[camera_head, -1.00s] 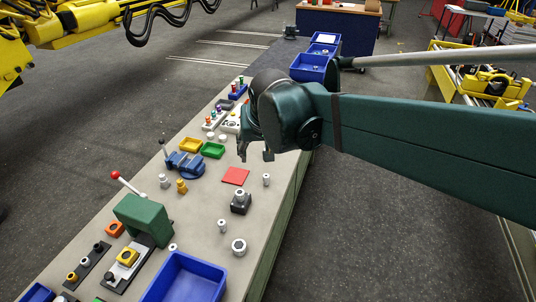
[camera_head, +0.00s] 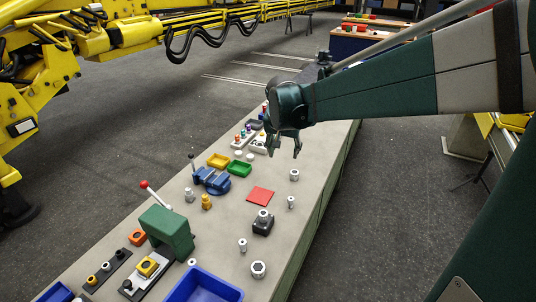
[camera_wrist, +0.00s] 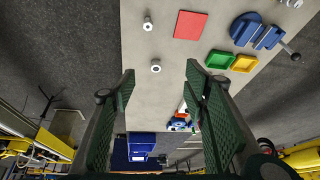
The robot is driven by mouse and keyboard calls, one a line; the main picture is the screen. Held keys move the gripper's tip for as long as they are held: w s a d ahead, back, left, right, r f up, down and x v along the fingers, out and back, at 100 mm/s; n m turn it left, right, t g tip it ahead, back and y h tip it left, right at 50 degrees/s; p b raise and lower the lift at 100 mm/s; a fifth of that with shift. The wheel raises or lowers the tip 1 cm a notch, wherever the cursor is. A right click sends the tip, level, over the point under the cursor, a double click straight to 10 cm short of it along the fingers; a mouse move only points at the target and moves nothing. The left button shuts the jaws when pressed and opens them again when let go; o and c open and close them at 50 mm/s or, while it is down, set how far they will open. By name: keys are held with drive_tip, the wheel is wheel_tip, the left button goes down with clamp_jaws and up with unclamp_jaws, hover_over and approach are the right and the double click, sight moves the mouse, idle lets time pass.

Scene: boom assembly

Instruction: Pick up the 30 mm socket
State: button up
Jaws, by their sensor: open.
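Several grey metal sockets stand upright on the bench. One socket (camera_head: 294,174) stands right of the red mat, and a smaller-looking one (camera_head: 291,202) is nearer. More stand at the front: a small socket (camera_head: 242,245) and a wider one (camera_head: 258,269). I cannot read sizes, so I cannot tell which is 30 mm. My gripper (camera_head: 284,153) is open and empty above the bench, fingers pointing down. In the wrist view, one socket (camera_wrist: 155,67) appears near the gap between the fingertips (camera_wrist: 160,72), apart from both. Another socket (camera_wrist: 148,24) is higher in that view.
A red mat (camera_head: 260,196) and a black block (camera_head: 263,227) with a metal piece on top are near the sockets. A blue vise (camera_head: 212,180), green tray (camera_head: 239,168), yellow tray (camera_head: 218,160) and green press (camera_head: 167,229) stand left. A blue bin (camera_head: 205,287) is in front.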

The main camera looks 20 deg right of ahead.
drive_tip(key=w+d+f+m+g, duration=0.1)
drive_tip(key=w+d+f+m, duration=0.15)
drive_tip(key=w+f, duration=0.35)
drive_tip(key=w+d+f+m, duration=0.1)
drive_tip(key=w+d+f, duration=0.3)
drive_tip(key=w, duration=0.3)
drive_tip(key=m+g+h+b, duration=0.1)
drive_tip(key=m+g+h, duration=0.1)
drive_tip(key=m, duration=0.2)
approach(294, 172)
wheel_tip(294, 172, down, 3)
drive_tip(key=shift+w+d+r+n, duration=0.2)
drive_tip(key=shift+d+n, duration=0.05)
drive_tip(key=shift+d, duration=0.1)
drive_tip(key=shift+x, duration=1.3)
drive_tip(key=shift+d+f, duration=0.1)
drive_tip(key=shift+x, duration=2.5)
drive_tip(key=shift+d, duration=0.1)
drive_tip(key=shift+c, duration=0.3)
drive_tip(key=c, duration=1)
